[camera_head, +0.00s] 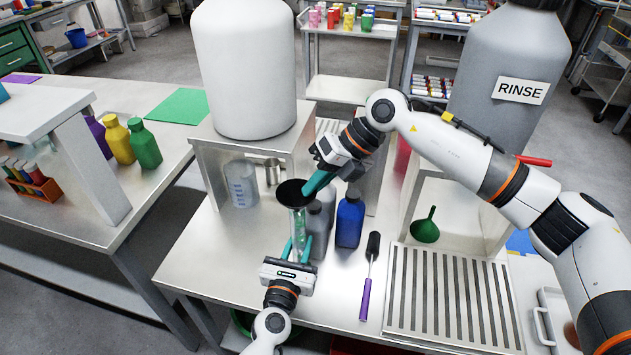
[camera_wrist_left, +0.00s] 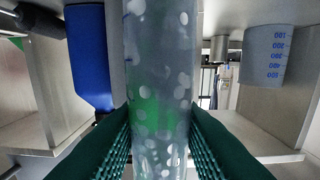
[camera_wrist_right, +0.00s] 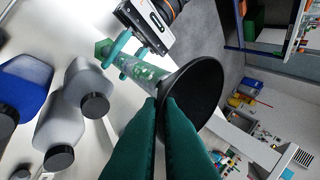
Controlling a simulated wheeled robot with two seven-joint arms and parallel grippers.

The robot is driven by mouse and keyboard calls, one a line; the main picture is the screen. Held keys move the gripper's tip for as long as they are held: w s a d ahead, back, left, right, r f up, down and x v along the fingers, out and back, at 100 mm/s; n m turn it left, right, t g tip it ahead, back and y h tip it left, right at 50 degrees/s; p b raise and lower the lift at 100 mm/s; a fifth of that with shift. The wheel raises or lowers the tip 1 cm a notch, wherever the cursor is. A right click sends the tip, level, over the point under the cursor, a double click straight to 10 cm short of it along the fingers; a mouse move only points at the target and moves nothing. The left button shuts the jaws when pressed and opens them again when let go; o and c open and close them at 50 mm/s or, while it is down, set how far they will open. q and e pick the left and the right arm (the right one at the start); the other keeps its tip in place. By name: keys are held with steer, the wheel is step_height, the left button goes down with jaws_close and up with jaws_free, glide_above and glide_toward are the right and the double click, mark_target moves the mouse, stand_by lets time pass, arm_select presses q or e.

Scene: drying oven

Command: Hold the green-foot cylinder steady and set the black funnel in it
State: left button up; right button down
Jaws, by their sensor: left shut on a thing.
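The green-foot cylinder (camera_head: 298,228) is clear with pale spots and stands on the bench. My left gripper (camera_head: 296,247) is shut on its wall; in the left wrist view the cylinder (camera_wrist_left: 158,80) fills the gap between the green fingers (camera_wrist_left: 160,120). The black funnel (camera_head: 294,192) sits at the cylinder's mouth, its wide rim up; its stem is hidden from above. In the right wrist view my right gripper's fingertips (camera_wrist_right: 163,101) are close together at the funnel's rim (camera_wrist_right: 205,85). Whether they grip it is unclear.
A blue bottle (camera_head: 350,220) and grey bottles (camera_head: 317,228) stand just right of the cylinder. A beaker (camera_head: 241,184) and metal cup (camera_head: 273,172) are behind left. A purple-handled brush (camera_head: 367,285), slotted drain plate (camera_head: 452,300) and green funnel (camera_head: 425,230) lie right.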

steer(key=c, duration=1.5)
jaws_free()
steer(key=shift+c, duration=0.2)
steer(key=shift+d+r, duration=0.1)
steer(key=v, duration=1.1)
steer(key=shift+d+r, duration=0.25)
arm_select(q)
steer(key=o, duration=1.2)
steer(key=shift+c, duration=0.2)
